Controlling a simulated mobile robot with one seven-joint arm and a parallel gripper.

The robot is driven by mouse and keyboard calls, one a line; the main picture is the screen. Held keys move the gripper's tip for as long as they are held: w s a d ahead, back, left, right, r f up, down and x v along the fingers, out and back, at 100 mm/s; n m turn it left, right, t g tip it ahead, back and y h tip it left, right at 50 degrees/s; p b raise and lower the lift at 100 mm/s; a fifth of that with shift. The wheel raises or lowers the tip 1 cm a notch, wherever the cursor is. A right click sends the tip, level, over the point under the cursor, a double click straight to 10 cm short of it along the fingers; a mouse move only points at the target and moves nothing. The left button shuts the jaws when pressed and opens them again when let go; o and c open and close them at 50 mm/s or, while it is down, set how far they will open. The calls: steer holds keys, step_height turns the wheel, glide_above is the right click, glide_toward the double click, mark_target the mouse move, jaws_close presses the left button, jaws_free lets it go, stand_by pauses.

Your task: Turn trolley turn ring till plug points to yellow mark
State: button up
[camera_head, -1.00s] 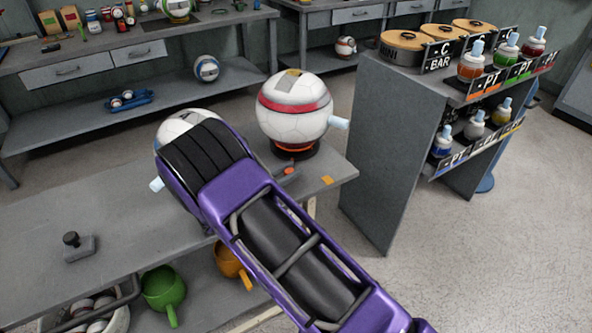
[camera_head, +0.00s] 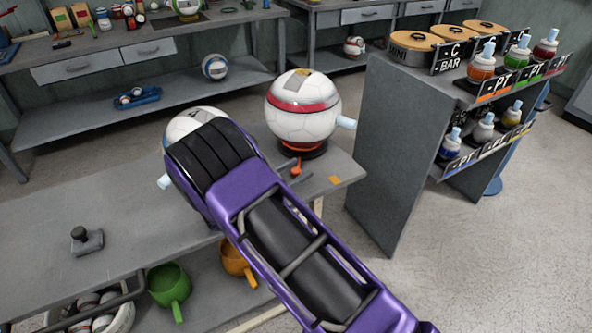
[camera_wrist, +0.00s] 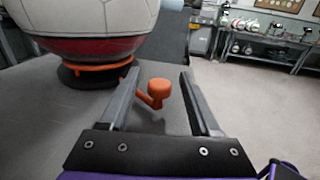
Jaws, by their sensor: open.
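A white ball with a red band (camera_head: 302,112) sits on a dark base with an orange turn ring (camera_head: 298,145) near the bench's right end. Its pale blue plug (camera_head: 346,123) points right. A small yellow-orange mark (camera_head: 334,180) lies on the bench at front right of the ring. The ring's orange handle (camera_head: 294,166) sticks out toward the front. In the wrist view, my gripper (camera_wrist: 159,75) is open, with the orange knob (camera_wrist: 160,91) between its fingers, apart from both. In the head view my purple arm hides most of the gripper.
A second white ball (camera_head: 190,124) with a plug stands left, partly behind my arm. A grey shelf unit (camera_head: 400,150) with paint bottles stands close on the right. A small block with a knob (camera_head: 87,240) lies on the left bench top. Green (camera_head: 169,285) and orange mugs are below.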

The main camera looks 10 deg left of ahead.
steer(key=v, duration=1.7)
steer(key=shift+s+a+r, duration=0.1)
